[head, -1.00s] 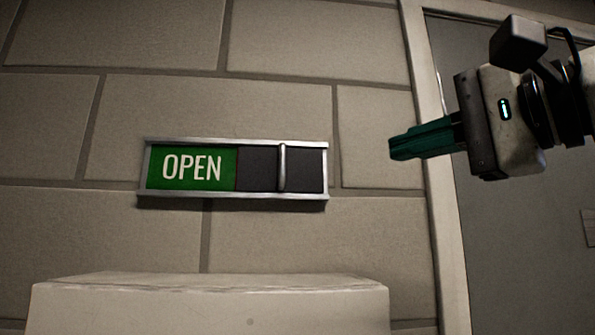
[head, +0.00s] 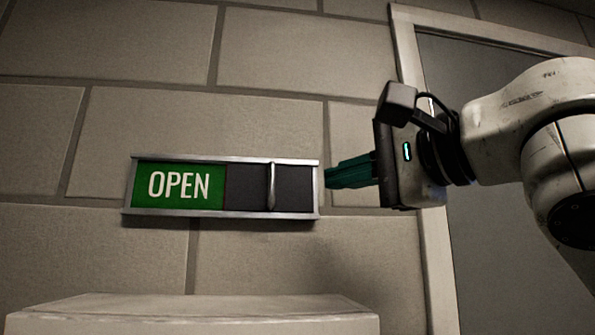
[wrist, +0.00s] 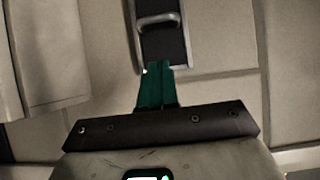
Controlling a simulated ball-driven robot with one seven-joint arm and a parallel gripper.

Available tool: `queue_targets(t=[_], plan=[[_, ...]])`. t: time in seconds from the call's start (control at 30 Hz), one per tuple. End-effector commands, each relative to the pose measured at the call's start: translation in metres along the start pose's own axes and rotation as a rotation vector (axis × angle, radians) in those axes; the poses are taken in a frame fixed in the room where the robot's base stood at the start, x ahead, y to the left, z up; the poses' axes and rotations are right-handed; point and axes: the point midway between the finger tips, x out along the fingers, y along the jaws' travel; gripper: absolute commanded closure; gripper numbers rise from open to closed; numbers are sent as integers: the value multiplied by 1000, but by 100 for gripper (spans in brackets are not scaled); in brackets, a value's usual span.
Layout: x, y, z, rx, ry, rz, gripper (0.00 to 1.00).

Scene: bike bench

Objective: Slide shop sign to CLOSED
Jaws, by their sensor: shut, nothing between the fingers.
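The shop sign (head: 178,186) is a silver-framed slider on the block wall, with a green OPEN panel showing on the left. A dark slide panel (head: 246,187) fills the right part. A vertical silver handle (head: 271,187) stands on it, right of the middle. My gripper (head: 328,178) has green fingers, shut and empty, pointing left close to the frame's right end. In the wrist view the fingers (wrist: 153,66) sit at the near end of the frame, with the handle (wrist: 158,20) beyond them. I cannot tell whether the fingertips touch the frame.
A pale box-like ledge (head: 190,312) stands below the sign. A grey door (head: 490,130) with a light frame is on the right, behind my arm. The wall around and above the sign is clear.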

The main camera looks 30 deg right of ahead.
Motion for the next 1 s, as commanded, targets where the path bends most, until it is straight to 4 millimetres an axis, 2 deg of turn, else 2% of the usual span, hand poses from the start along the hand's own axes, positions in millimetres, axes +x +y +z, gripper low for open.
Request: queue_targets(t=[0.13,0.4,1.0], plan=[[29,-2,0,0,1,2,100],[52,-2,24,-1,-1,1,100],[57,-2,30,-1,-6,-10,100]])
